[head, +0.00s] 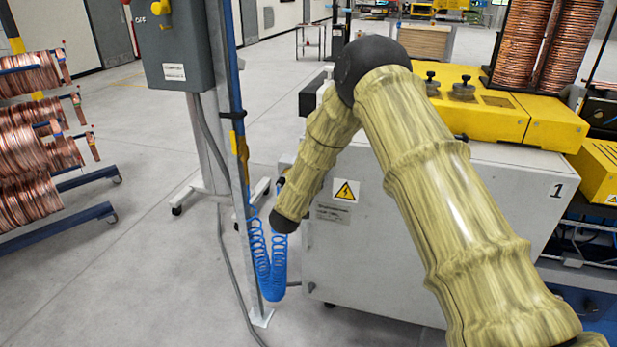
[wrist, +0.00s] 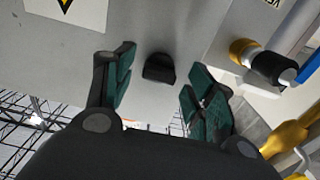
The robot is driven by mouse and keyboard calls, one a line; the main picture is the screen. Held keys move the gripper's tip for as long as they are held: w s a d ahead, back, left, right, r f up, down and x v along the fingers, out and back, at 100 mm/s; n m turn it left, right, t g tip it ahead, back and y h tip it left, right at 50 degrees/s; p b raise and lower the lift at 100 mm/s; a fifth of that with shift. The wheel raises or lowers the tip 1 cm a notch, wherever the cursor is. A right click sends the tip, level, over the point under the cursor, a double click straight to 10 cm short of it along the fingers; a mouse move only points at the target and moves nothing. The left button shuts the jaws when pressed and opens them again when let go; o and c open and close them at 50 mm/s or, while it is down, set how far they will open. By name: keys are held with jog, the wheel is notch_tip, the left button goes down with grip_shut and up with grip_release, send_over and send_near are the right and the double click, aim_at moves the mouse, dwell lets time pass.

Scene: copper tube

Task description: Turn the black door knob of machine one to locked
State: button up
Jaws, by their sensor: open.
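The black door knob (wrist: 158,69) sticks out from the pale grey cabinet face in the wrist view. My gripper (wrist: 159,84) is open, with one green-padded finger on each side of the knob. Gaps show between the knob and both fingers. I cannot tell whether the knob is set to locked. Machine one (head: 400,230) is the light grey cabinet with a yellow top and a "1" on its side in the head view. My arm reaches down to its left edge there and hides most of the knob area and my gripper.
A blue pole (head: 241,160) with a coiled blue hose (head: 268,262) stands just left of the machine. A yellow warning label (head: 346,191) is right of my forearm. Copper coils (head: 30,150) hang on a rack at far left. Open floor (head: 145,270) lies between.

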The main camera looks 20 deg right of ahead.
jog(key=v, duration=1.2)
